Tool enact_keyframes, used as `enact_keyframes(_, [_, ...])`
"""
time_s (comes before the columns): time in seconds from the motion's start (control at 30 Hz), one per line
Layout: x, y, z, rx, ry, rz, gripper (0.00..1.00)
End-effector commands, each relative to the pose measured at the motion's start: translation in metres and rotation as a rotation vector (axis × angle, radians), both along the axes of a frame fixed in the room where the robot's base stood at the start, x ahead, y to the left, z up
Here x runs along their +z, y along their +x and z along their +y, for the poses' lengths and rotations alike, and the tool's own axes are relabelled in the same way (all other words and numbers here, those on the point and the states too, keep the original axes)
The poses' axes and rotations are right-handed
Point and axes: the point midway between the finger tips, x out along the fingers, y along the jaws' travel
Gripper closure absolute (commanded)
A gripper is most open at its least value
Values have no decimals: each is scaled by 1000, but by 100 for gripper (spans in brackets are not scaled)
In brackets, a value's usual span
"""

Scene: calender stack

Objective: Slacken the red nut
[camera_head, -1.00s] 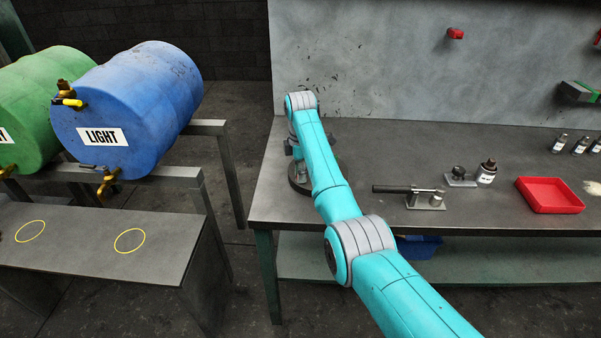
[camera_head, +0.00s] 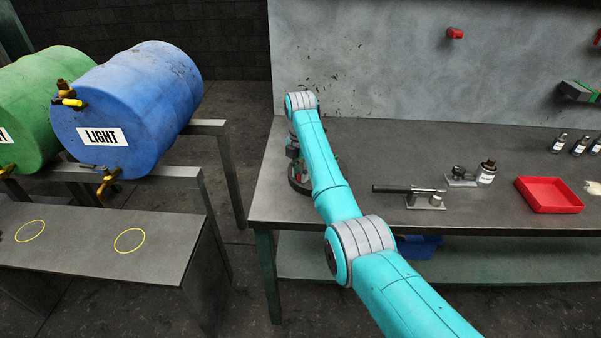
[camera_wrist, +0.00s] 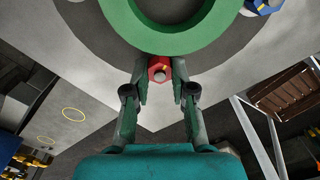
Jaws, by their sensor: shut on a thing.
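The red nut (camera_wrist: 157,66), with a pale bolt end at its centre, sits at the near edge of a green ring (camera_wrist: 183,43) in the wrist view. My gripper (camera_wrist: 160,70) is shut on the red nut, with one finger on each side of it. In the head view my arm hides most of the round dark base (camera_head: 297,181) at the bench's left end, and the nut and fingers do not show clearly there.
A blue nut (camera_wrist: 262,5) sits at the upper right of the wrist view. The bench (camera_head: 340,205) also bears a lever tool (camera_head: 410,194), a small bottle (camera_head: 487,172) and a red tray (camera_head: 549,195). A blue drum (camera_head: 135,110) and a green drum (camera_head: 35,105) stand on a rack to the left.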

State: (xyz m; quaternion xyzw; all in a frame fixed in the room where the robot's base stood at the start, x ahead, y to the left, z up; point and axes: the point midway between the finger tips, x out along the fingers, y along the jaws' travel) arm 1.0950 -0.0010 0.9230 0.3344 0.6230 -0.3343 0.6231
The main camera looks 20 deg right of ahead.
Motion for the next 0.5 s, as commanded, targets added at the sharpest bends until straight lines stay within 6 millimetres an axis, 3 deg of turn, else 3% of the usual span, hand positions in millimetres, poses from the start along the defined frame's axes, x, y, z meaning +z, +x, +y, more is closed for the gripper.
enact_keyframes(0.43, [-2,-1,-1,7,-1,2,100])
enact_keyframes(0.47, [-2,-1,-1,7,-1,2,68])
enact_keyframes(0.5, [-2,0,-1,7,-1,2,58])
